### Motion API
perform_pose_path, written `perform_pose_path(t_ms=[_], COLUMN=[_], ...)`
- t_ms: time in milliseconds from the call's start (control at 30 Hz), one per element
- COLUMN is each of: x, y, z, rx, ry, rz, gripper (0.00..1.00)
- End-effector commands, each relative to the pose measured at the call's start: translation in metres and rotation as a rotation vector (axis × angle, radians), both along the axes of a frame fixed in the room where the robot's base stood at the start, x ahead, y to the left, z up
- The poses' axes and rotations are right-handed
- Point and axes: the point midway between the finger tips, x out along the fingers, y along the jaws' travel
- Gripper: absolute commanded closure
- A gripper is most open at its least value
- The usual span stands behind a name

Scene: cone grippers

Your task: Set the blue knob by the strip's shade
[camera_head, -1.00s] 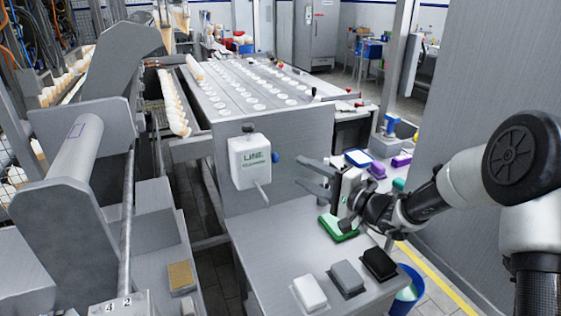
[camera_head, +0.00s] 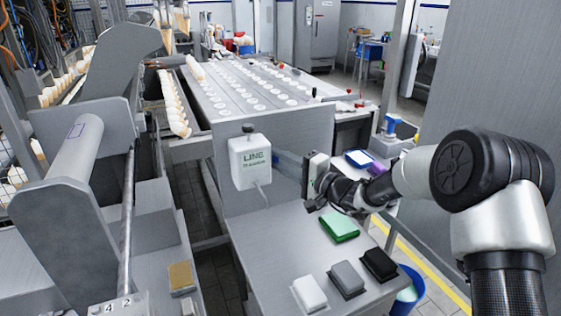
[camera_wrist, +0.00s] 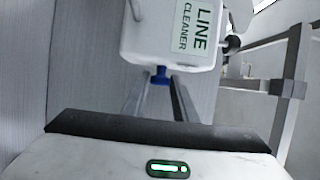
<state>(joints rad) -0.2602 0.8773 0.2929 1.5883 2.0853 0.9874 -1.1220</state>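The blue knob (camera_wrist: 160,75) is on the white box labelled "LINE CLEANER" (camera_wrist: 178,30), low on its side in the wrist view. The box (camera_head: 248,165) hangs on an upright grey panel in the head view, where my gripper hides the knob. My gripper (camera_wrist: 160,88) points at the box, with its two fingers apart and their tips close to either side of the knob. I cannot tell whether they touch it. My gripper also shows in the head view (camera_head: 282,163). I cannot make out the strip for certain.
White (camera_head: 309,293), grey (camera_head: 347,277) and black (camera_head: 380,264) blocks lie on the grey bench below, with a green block (camera_head: 340,228) behind them. A blue bin (camera_head: 406,290) stands at the bench's right. The bench's middle is clear.

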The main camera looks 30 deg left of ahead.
Motion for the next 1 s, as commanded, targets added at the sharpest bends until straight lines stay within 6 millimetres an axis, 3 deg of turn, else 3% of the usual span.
perform_pose_path(t_ms=[33,133,567,1000], x=[0.000,0.000,0.000,0.002], y=[0.000,0.000,0.000,0.001], z=[0.000,0.000,0.007,0.025], rx=[0.000,0.000,-0.081,-0.379], ry=[0.000,0.000,0.060,0.295], rz=[0.000,0.000,-0.001,-0.001], gripper=[0.83,0.98,0.98,0.97])
